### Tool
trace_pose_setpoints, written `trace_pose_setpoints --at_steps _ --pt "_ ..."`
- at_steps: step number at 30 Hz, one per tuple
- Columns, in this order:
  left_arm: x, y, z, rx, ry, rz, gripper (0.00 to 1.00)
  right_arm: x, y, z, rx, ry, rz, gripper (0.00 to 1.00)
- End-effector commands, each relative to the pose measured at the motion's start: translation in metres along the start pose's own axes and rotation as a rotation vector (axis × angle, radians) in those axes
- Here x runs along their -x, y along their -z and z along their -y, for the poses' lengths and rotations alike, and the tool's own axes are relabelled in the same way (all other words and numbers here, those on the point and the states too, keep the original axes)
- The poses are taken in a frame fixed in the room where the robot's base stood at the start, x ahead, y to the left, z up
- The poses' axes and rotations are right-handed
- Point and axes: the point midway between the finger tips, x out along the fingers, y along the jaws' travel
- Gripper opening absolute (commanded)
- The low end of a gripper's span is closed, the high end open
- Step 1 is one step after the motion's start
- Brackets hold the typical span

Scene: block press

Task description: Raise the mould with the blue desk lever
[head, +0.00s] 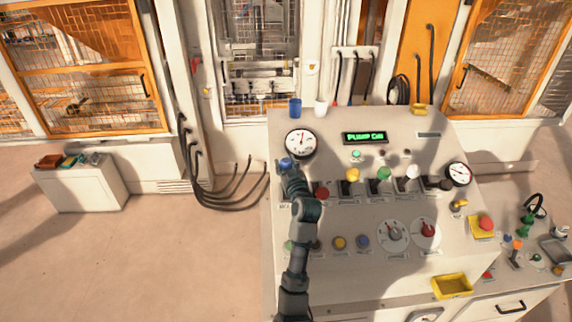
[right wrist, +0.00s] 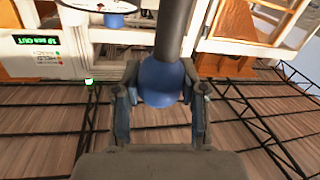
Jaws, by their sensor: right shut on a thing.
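The blue desk lever (head: 285,163) has a round blue knob and stands at the upper left of the sloped control desk, below a white dial. My right gripper (head: 288,170) is at this lever and partly covers it. In the right wrist view, the blue knob (right wrist: 160,84) on its dark rod sits between the two fingers of my right gripper (right wrist: 160,92), which is shut on it. The mould cannot be made out behind the mesh window (head: 260,60). My left gripper is not in view.
The desk (head: 330,285) carries several other levers, including a red knob (head: 321,193) close to my right arm and a yellow knob (head: 352,174).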

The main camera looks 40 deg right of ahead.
Motion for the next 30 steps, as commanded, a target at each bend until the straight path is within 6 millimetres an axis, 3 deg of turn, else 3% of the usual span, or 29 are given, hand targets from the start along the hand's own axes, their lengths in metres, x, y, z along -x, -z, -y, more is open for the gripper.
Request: trace_pose_setpoints --at_steps 7,19,30 --pt "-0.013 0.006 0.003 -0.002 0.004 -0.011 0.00 0.003 -0.005 0.000 0.011 -0.011 -0.034 0.00" --pt "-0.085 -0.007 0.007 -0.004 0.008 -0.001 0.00 0.036 -0.016 0.009 0.065 -0.064 -0.305 0.00" --pt "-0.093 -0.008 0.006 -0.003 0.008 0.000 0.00 0.044 -0.011 0.011 0.072 -0.074 -0.369 0.00"
